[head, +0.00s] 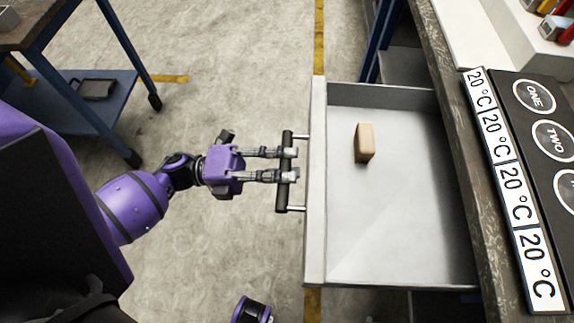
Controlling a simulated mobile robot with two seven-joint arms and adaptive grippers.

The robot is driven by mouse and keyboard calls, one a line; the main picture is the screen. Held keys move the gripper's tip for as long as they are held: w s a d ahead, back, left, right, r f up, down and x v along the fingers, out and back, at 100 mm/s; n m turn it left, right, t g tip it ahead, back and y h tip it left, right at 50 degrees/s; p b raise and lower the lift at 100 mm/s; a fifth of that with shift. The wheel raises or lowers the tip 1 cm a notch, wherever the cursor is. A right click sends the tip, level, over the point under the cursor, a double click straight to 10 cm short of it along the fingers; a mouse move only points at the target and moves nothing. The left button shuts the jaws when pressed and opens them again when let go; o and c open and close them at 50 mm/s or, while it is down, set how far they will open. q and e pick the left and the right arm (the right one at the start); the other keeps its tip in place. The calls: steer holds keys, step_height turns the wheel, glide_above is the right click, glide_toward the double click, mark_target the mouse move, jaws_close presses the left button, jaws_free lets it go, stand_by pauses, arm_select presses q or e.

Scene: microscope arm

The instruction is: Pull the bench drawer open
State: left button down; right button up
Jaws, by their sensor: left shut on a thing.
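The bench drawer (400,235) stands pulled out from under the bench on the right, with its light grey inside showing. Its white front panel (316,240) faces left. A dark bar handle (284,190) on two short posts stands off from the panel. My left gripper (290,164) is shut on the handle, with its two fingers across the bar. My right gripper is not in view; only a small purple and black part of mine shows at the bottom edge.
The bench top (462,150) with a dark panel of labelled circles (533,130) is at the right. A blue-framed table (75,60) stands at the upper left. The floor (225,80) between is clear.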

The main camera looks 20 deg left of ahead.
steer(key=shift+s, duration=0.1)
arm_select(q)
steer(key=c, duration=1.6)
jaws_free()
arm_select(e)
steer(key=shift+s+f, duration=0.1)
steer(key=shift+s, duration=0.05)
arm_select(q)
steer(key=shift+a, duration=0.1)
steer(key=v, duration=1.2)
